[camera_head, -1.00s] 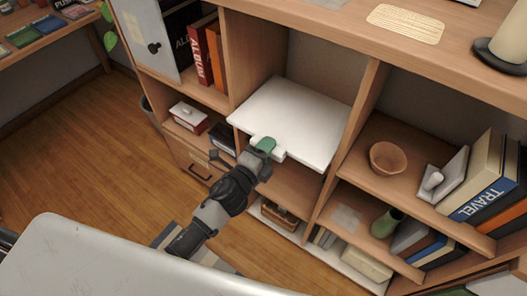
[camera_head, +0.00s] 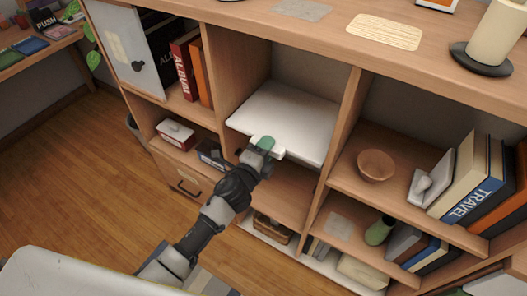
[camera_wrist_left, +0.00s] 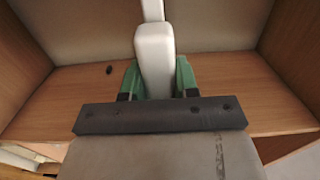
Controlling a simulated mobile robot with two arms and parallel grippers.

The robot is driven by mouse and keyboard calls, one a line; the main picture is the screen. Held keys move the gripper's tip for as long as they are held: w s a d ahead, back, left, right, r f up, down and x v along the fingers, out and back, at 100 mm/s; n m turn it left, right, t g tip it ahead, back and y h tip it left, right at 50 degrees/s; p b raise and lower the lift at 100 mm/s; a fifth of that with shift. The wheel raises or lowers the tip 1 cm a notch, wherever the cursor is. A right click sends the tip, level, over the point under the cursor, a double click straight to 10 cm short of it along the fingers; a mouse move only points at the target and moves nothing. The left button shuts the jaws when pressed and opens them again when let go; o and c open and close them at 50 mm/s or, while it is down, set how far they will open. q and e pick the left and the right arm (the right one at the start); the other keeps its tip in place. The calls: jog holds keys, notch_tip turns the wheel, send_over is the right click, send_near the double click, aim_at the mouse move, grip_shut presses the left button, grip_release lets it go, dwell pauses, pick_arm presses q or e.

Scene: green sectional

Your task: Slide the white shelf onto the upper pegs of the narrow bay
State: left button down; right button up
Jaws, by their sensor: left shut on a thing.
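The white shelf (camera_head: 283,118) lies roughly flat in the narrow bay, between its two upright side panels, with its front edge near the bay's opening. My left gripper (camera_head: 264,146) is shut on the handle-like white piece at the shelf's front edge. In the left wrist view the green fingertips (camera_wrist_left: 160,80) press both sides of this white piece (camera_wrist_left: 154,55). A dark peg or hole (camera_wrist_left: 108,70) shows on the bay's wood. I cannot tell whether the shelf rests on the pegs. My right gripper is not in view.
The right bay (camera_head: 345,180) holds a wooden bowl (camera_head: 376,165), a white bookend, books and a green vase (camera_head: 379,230). A basket (camera_head: 272,228) sits below the narrow bay.

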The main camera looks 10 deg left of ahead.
pick_arm(q)
jog(key=shift+w+d+r, duration=0.1)
jog(key=shift+w+d, duration=0.1)
jog(key=shift+w, duration=0.3)
jog(key=shift+s+f+b, duration=0.1)
jog(key=shift+f+b, duration=0.65)
jog(key=shift+b, duration=0.05)
jog(key=c, duration=0.8)
grip_release()
jog(key=shift+o, duration=0.8)
jog(key=shift+f, duration=0.25)
jog(key=o, duration=0.4)
jog(key=shift+c, duration=0.2)
jog(key=shift+s, duration=0.1)
